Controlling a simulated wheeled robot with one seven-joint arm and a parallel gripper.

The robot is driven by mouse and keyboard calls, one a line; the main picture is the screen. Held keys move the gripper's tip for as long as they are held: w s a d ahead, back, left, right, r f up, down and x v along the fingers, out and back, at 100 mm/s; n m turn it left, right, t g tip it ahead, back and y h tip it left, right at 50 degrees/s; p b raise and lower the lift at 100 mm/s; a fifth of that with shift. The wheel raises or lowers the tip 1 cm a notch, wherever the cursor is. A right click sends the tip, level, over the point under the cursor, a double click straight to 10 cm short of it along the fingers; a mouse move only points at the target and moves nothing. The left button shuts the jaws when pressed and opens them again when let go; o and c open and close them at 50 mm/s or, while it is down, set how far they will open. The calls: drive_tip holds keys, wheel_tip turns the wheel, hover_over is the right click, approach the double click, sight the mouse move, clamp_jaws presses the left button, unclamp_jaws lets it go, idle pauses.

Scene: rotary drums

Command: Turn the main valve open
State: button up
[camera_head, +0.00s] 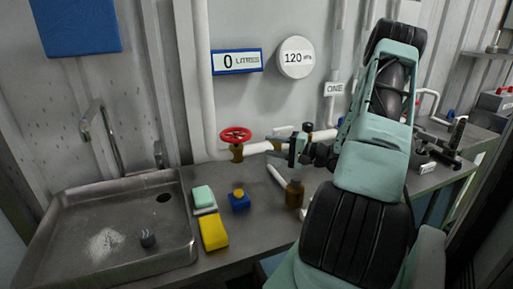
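A red handwheel valve (236,135) with a brass body sits on the white pipe at the wall, right of the sink. No label marks it as the main valve. My gripper (287,149) is just right of the red wheel, above the counter and in front of the pipe. It appears apart from the wheel. Its fingers are small and seen from the side, so their opening is unclear. My teal and black arm hides the wall and counter behind it.
A display (237,61) reads 0 litres; a round gauge (295,57) reads 120. A steel sink (62,217) is at left. A green sponge (203,196), yellow block (214,232), blue block (239,202) and brown bottle (294,195) stand on the counter below the pipe.

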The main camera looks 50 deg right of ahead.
drive_tip(key=shift+v, duration=1.6)
